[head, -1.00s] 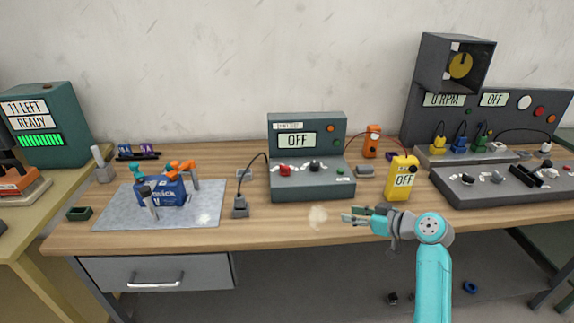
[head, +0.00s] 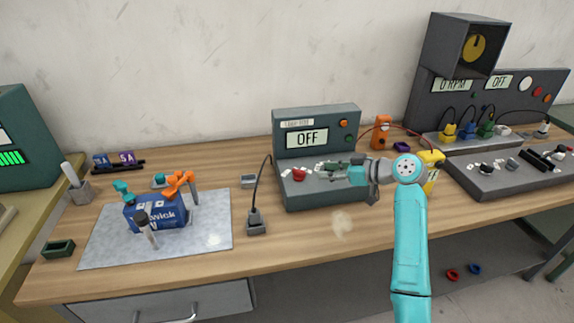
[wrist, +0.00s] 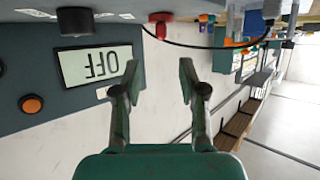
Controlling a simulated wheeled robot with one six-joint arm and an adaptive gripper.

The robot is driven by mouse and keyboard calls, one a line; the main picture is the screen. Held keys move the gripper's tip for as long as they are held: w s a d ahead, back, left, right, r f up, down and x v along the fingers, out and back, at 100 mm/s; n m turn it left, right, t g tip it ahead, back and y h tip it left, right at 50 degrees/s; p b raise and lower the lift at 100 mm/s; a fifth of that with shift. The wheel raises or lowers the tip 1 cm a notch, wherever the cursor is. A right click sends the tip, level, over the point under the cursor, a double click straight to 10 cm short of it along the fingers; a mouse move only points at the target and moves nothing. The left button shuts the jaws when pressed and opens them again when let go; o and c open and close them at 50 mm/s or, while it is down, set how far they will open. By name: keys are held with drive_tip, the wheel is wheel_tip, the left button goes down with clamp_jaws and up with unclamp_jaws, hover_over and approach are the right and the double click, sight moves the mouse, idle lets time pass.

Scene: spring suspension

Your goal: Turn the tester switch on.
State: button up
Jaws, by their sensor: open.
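A grey bench unit (head: 317,120) stands mid-table with its display (head: 307,138) reading OFF. Its sloped front has a red knob (head: 299,174); the black knob beside it is hidden by my gripper in the head view. My gripper (head: 328,168) is over that front, open and empty. In the wrist view, which is upside down, my open fingers (wrist: 158,78) are apart, with the OFF display (wrist: 96,66), black knob (wrist: 75,20) and red knob (wrist: 160,17) beyond them. I cannot tell any contact. A yellow handheld meter (head: 431,158) is partly hidden behind my arm.
A blue box (head: 157,213) with small orange and teal clamps sits on a grey mat (head: 110,245) at left. A black cable runs to a grey plug (head: 256,222) left of the unit. An orange device (head: 381,132) stands behind right. A larger grey panel (head: 530,85) is at far right.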

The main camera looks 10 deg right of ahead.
sight(300, 170)
drive_tip(key=x, duration=1)
drive_tip(key=shift+w+a+f, duration=0.15)
drive_tip(key=shift+a, duration=0.15)
clamp_jaws()
